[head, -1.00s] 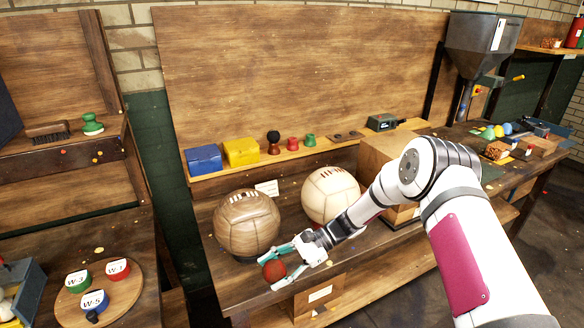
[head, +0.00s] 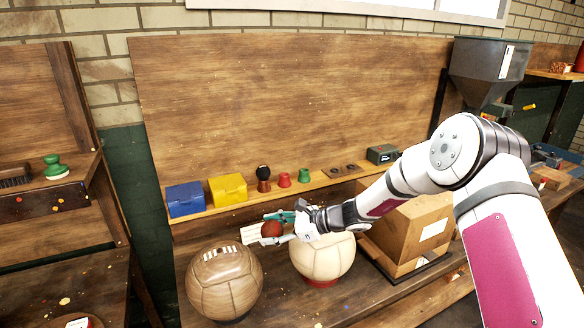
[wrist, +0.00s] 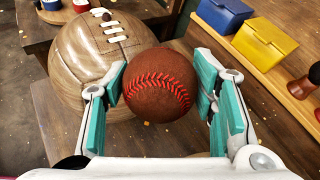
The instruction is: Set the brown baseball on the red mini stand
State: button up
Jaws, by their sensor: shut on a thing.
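The brown baseball (head: 271,230), with red stitching, is held between the teal-padded fingers of my gripper (head: 273,229). In the wrist view the baseball (wrist: 157,82) sits between both finger pads. It is in the air between the brown leather ball and the cream ball, in front of the shelf. The red mini stand (head: 284,180) is a small red piece on the narrow shelf, behind and slightly right of the baseball in the head view. Its top looks empty. A green stand (head: 304,176) is right of it, and a brown stand (head: 263,186) bearing a dark ball is left of it.
A large brown leather ball (head: 224,284) and a cream ball (head: 322,258) stand on the bench below my gripper. Blue (head: 185,199) and yellow (head: 227,189) boxes occupy the shelf's left end. A cardboard box (head: 408,235) stands to the right, by my arm.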

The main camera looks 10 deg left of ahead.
aim_at(285, 180)
jog(key=i+l, duration=0.15)
jog(key=i, duration=0.3)
jog(key=i+l, duration=0.2)
jog(key=i, duration=0.25)
jog(key=i+l, duration=0.15)
jog(key=i, duration=0.3)
